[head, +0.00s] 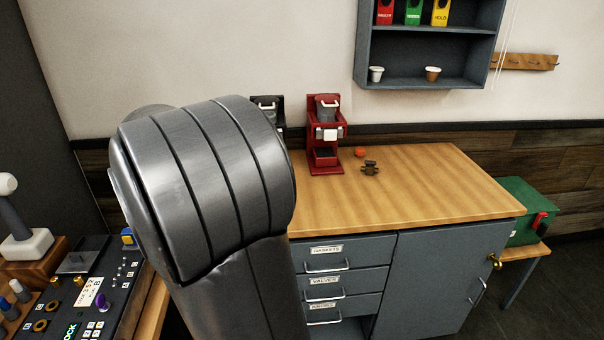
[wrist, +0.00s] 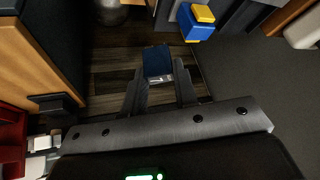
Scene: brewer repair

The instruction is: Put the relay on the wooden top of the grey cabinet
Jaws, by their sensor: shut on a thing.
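My gripper (wrist: 160,80) is in the wrist view, its two dark fingers shut on a small blue block with a silvery end, the relay (wrist: 157,60). The relay sticks out past the fingertips, with dark floor boards behind it. In the head view my large grey arm fills the left middle and hides the gripper and the relay. The grey cabinet (head: 430,270) stands right of my arm, with three labelled drawers and a door. Its wooden top (head: 430,185) is mostly bare.
On the top stand a red brewer (head: 325,155), a dark brewer (head: 268,105) partly behind my arm, an orange piece (head: 359,152) and a small dark fitting (head: 370,168). A wall shelf (head: 430,55) hangs above. A control panel (head: 85,290) is at left. A green box (head: 520,205) is at right.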

